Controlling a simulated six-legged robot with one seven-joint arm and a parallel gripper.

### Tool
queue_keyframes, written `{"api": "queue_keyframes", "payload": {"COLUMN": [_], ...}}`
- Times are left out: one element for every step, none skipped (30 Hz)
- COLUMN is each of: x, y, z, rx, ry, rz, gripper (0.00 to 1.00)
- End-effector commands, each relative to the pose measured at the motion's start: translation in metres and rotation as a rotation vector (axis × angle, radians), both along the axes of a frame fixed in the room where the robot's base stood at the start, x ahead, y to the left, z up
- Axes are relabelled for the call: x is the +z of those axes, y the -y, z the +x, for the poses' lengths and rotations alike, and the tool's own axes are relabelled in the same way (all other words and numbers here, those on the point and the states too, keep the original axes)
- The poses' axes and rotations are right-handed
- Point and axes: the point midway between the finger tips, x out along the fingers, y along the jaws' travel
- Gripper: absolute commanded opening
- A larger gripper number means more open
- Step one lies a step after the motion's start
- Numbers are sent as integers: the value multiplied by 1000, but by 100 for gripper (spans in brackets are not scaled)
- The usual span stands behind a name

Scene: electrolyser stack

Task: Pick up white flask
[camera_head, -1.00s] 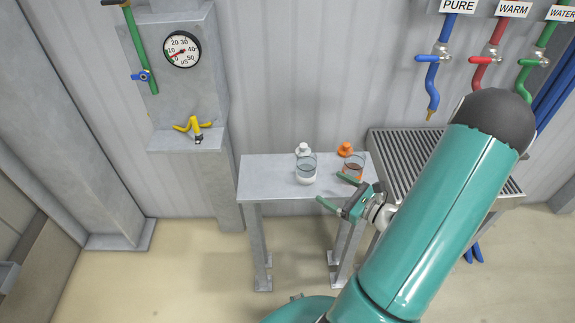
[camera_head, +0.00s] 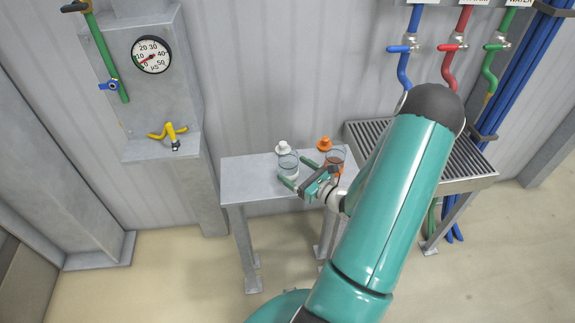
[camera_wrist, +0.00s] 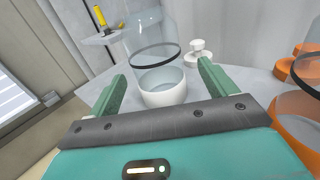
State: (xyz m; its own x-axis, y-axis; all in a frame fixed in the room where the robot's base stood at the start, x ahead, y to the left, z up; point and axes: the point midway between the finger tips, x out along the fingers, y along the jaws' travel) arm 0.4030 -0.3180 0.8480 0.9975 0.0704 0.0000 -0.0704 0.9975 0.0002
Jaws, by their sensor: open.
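The white flask (camera_head: 288,164) is a clear glass vessel with a white base and a dark ring, upright on a small grey table (camera_head: 240,185). In the wrist view the flask (camera_wrist: 163,95) stands between the two green fingers of my gripper (camera_wrist: 162,85); I cannot see either finger touching it. My gripper (camera_head: 299,173) is open in the head view, at the flask's right front. A white stopper (camera_wrist: 198,52) sits on the table behind the flask; in the head view a white cap-like piece (camera_head: 283,147) shows just above it.
An orange-based flask (camera_head: 336,158) stands close to the right of my gripper, with an orange stopper (camera_head: 324,143) behind it. A slatted metal rack (camera_head: 455,165) adjoins on the right. The left part of the table is clear. A yellow tool (camera_head: 168,131) lies on a ledge at left.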

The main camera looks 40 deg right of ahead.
Motion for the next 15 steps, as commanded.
{"api": "queue_keyframes", "payload": {"x": [1,1,2,3,4,5,6,5,5,5,5,5,5,5,5], "y": [-1,-2,-3,-3,-4,-5,-5,-6,-6,-7,-7,-7,-7,-7,-7], "z": [5,8,14,18,23,30,35,40,45,49,51,53,53,53,53], "rx": [2,3,4,4,3,5,5,4,4,4,4,3,2,2,2], "ry": [1,1,1,1,1,2,1,1,1,1,0,0,0,0,-1], "rz": [0,0,0,0,0,0,0,0,1,1,1,1,1,1,1], "gripper": [84,84,84,84,84,84,84,84,84,84,84,84,84,84,84]}}
